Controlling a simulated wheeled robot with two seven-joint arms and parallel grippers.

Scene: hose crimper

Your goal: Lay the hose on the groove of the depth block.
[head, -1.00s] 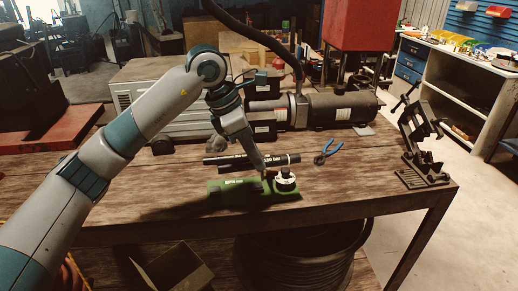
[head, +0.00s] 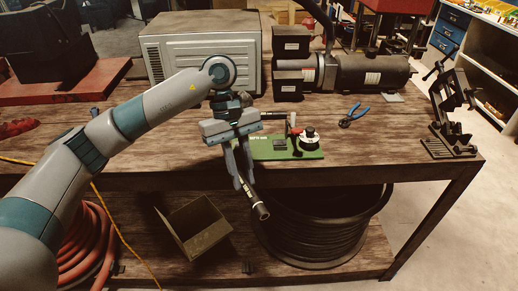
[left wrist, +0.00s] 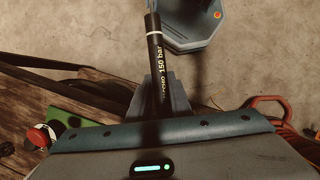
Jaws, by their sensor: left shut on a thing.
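My left gripper (head: 240,178) is shut on the black hose (head: 256,200). The hose has pale lettering and a light band near its end; in the head view it slants down and right, in front of the table's front edge. It also shows in the left wrist view (left wrist: 156,48), running away from the fingers. The green depth block (head: 275,153) lies on the table near the front edge, right of and behind the gripper, apart from the hose. Its groove cannot be made out. In the left wrist view part of the block (left wrist: 62,122) shows at left. My right gripper is not in view.
A black dial (head: 309,138) with a white top sits at the block's right end. Blue-handled pliers (head: 353,115) and a black clamp stand (head: 450,110) are farther right. A grey machine (head: 205,55) stands behind. An open cardboard box (head: 195,232) and black hose reel (head: 315,225) are below.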

